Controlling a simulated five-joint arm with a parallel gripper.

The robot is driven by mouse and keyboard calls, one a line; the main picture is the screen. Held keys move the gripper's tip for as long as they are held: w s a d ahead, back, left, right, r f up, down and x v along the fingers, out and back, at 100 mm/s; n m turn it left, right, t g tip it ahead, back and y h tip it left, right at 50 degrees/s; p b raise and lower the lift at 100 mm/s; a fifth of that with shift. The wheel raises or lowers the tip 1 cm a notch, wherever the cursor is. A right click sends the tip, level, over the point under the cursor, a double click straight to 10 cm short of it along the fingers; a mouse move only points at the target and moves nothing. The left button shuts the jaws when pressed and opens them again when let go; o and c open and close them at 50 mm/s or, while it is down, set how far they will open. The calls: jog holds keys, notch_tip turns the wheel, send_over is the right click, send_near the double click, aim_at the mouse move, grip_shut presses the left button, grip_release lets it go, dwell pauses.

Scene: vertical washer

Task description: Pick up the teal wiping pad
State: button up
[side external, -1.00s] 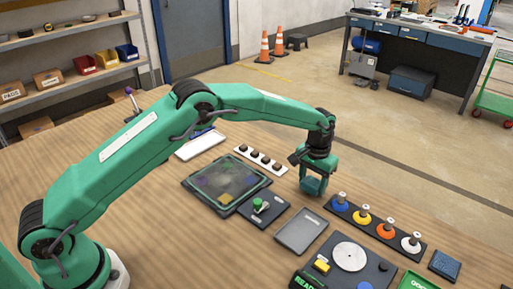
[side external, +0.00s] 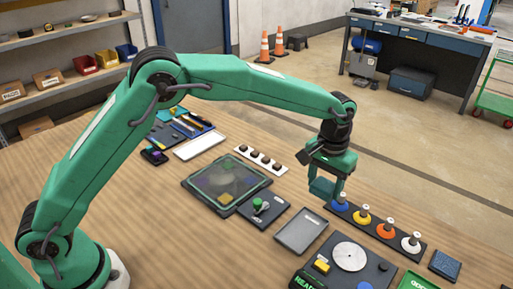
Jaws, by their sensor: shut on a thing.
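The teal wiping pad (side external: 321,187) is a small blue-green block between the jaws of my gripper (side external: 331,189). My gripper is shut on it, and the finger partly hides it. The pad appears raised off the wooden table, close to the left end of the dark strip with coloured knobs (side external: 375,232). The exact gap below it is hard to judge.
A grey plate (side external: 301,231), a dark panel with a green knob (side external: 264,208) and a framed screen (side external: 226,183) lie left of the strip. A panel with a white disc (side external: 349,256) is in front. A dark blue pad (side external: 445,264) lies right.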

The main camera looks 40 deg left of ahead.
jog(key=shift+s+d+r, duration=0.15)
jog(key=shift+s+d, duration=0.05)
jog(key=shift+s, duration=0.1)
jog(key=o, duration=0.4)
jog(key=shift+c, duration=1.5)
jog(key=shift+w+a, duration=0.15)
jog(key=shift+a, duration=0.25)
jog(key=a+f+n, duration=0.1)
jog(key=a+n, duration=0.8)
jog(key=a, duration=2.1)
jog(key=shift+s+f, duration=0.15)
jog(key=shift+s, duration=0.3)
